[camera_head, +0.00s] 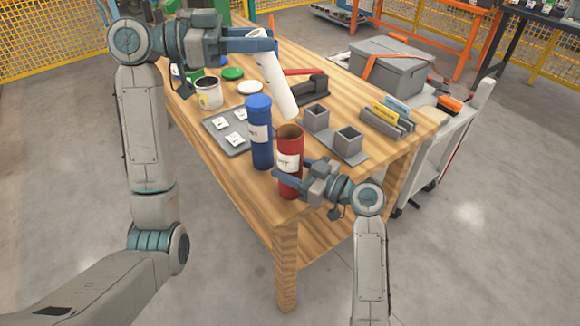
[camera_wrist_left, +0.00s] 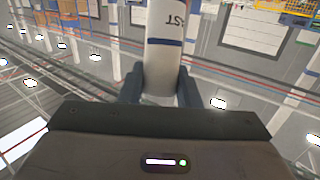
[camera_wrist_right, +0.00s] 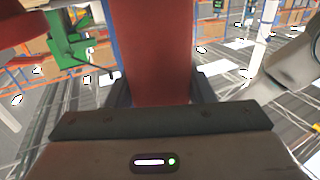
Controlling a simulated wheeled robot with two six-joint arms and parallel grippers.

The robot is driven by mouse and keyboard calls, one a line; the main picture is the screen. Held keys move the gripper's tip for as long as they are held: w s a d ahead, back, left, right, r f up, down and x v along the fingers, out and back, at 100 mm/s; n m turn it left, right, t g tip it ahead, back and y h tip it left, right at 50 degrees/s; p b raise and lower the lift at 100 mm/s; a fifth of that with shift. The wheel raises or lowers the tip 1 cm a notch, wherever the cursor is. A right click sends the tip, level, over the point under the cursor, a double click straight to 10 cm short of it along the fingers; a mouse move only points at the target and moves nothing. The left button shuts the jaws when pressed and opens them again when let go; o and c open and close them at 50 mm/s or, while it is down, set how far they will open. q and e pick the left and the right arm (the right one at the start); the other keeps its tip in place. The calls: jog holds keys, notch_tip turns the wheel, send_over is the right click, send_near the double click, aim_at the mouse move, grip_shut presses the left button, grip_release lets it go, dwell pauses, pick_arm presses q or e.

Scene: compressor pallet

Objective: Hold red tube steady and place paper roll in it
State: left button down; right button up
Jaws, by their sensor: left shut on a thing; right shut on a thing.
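The red tube (camera_head: 289,150) stands upright near the table's front edge, its open top (camera_head: 290,131) empty. My right gripper (camera_head: 281,178) is shut on its lower part; the red tube also fills the middle of the right wrist view (camera_wrist_right: 150,50). The white paper roll (camera_head: 278,88) is tilted, its lower end above and close to the tube's opening. My left gripper (camera_head: 262,46) is shut on the roll's upper part. In the left wrist view the roll (camera_wrist_left: 163,50) shows a blue band and lettering between the fingers.
A blue tube (camera_head: 260,135) with a blue lid stands just left of the red tube. A grey holder with two square sockets (camera_head: 349,140) is to the right. A grey tray (camera_head: 215,124) with white pieces, a white can (camera_head: 208,93) and lids (camera_head: 250,87) lie behind left.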

pick_arm(q)
notch_tip(320, 180, down, 7)
jog(key=shift+r, duration=0.2)
jog(key=c, duration=1)
grip_release()
jog(key=shift+r, duration=0.1)
jog(key=s+a, duration=0.1)
jog(key=a, duration=1.1)
jog(key=shift+r, duration=0.2)
jog(key=shift+s, duration=0.1)
pick_arm(e)
jog(key=o, duration=1)
jog(key=shift+o, duration=0.2)
